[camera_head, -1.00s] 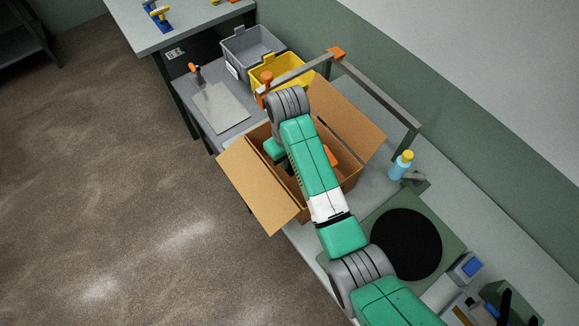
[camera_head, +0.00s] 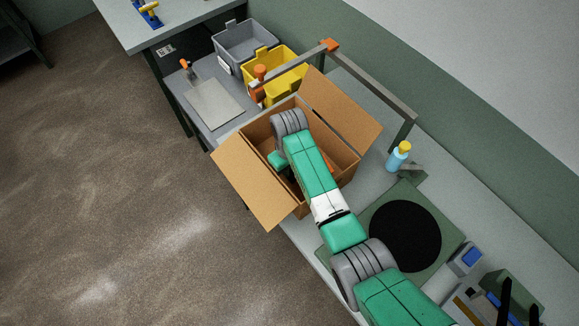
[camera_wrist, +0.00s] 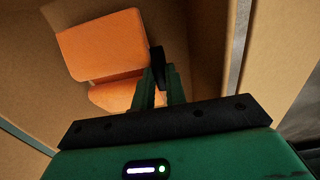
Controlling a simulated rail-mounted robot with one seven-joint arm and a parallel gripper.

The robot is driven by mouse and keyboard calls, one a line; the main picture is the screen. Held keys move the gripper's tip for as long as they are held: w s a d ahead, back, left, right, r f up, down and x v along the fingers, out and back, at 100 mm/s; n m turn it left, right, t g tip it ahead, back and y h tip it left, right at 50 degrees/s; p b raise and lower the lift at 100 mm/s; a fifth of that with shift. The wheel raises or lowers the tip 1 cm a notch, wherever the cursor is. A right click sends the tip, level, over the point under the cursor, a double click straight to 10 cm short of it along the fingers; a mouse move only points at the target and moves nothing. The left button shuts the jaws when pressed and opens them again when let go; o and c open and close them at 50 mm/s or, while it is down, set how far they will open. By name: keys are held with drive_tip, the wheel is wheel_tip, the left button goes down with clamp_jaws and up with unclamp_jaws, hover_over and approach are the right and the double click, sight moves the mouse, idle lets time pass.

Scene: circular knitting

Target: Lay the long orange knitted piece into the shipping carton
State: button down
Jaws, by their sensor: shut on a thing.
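The shipping carton (camera_head: 248,190) stands open on the bench with its flaps spread out. My arm reaches down into it, and the arm hides much of the inside. In the wrist view, my gripper (camera_wrist: 158,78) is shut on the orange knitted piece (camera_wrist: 104,45), holding it near its right edge. The piece shows as two orange parts, a larger one above and a smaller one below, with brown cardboard (camera_wrist: 205,50) around them. I cannot tell whether the piece touches the carton floor. In the head view the gripper is mostly hidden by my arm.
A grey metal frame (camera_head: 372,88) rises behind the carton. A yellow bin (camera_head: 286,82) and a grey bin (camera_head: 243,45) stand beyond it. A blue bottle with a yellow cap (camera_head: 398,157) and a black round disc (camera_head: 405,236) are to the right.

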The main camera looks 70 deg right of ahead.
drive_tip(key=shift+f+b, duration=0.3)
drive_tip(key=shift+f, duration=0.25)
drive_tip(key=c, duration=1.4)
unclamp_jaws()
drive_tip(key=shift+c, duration=0.2)
drive_tip(key=shift+r, duration=0.1)
wheel_tip(320, 180, up, 13)
drive_tip(key=p, duration=0.1)
drive_tip(key=shift+w, duration=0.15)
